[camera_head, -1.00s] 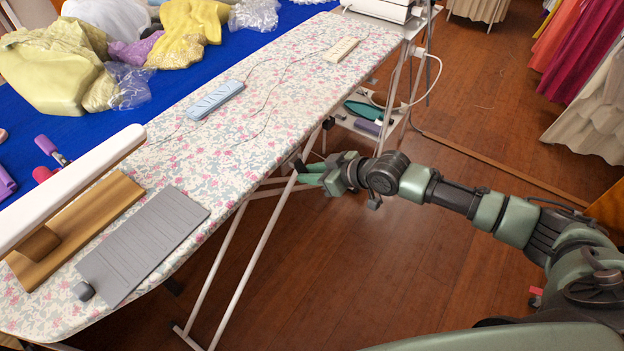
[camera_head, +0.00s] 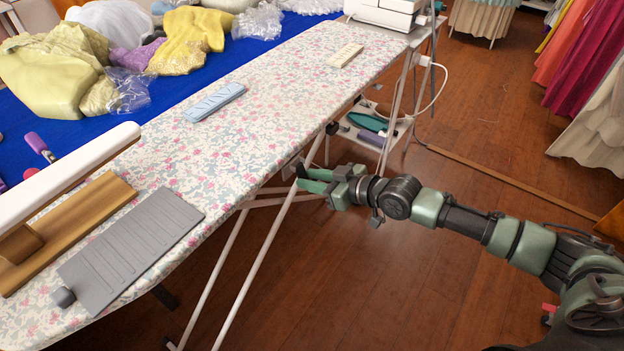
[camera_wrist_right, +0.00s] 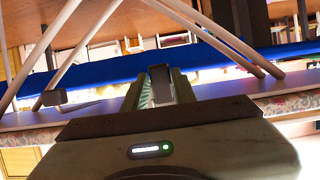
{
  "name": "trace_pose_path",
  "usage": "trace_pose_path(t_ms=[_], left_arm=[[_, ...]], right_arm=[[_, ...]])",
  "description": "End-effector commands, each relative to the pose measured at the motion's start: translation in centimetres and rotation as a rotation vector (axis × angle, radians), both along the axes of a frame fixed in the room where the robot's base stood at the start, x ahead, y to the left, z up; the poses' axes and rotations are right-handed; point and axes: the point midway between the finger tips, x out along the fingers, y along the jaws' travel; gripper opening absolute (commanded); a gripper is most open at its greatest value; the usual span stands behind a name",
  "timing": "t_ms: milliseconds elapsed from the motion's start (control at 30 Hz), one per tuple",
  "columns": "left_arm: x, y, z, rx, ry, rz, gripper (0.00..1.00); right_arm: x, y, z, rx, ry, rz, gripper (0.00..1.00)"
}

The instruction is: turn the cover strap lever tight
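The ironing board has a floral cover (camera_head: 255,115). A small dark lever with a grey mount (camera_head: 299,168) sits at the board's near edge. My right gripper (camera_head: 312,180) is at this lever, its green fingers pointing left under the edge. In the right wrist view a grey upright piece (camera_wrist_right: 160,84), which looks like the lever, stands between the two fingers. The fingers are a little apart, and I cannot tell whether they press on it. The strap itself is hidden. My left gripper is out of view.
On the board lie a grey ribbed mat (camera_head: 130,250), a light blue block (camera_head: 214,102), a cream block (camera_head: 345,55) and a white-topped wooden sleeve board (camera_head: 75,225). White board legs (camera_head: 262,262) stand beside my gripper. A shelf (camera_head: 372,135) is behind.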

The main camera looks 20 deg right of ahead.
Motion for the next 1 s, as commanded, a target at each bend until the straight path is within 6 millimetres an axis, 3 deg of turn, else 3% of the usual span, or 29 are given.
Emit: trace_pose_path(t_ms=[67, 433, 800, 1000], left_arm=[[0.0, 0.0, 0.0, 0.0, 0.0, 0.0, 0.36], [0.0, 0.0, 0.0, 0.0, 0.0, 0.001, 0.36], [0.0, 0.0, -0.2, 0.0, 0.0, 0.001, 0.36], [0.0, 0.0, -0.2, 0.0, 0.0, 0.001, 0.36]], right_arm=[[0.1, 0.0, 0.1, 0.001, -0.003, -0.001, 0.47], [-0.3, -0.3, 0.1, -0.001, 0.001, -0.001, 0.47], [-4.5, -3.6, 2.1, -0.004, 0.001, 0.0, 0.47], [-5.6, -4.4, 2.9, -0.001, -0.001, 0.0, 0.47]])
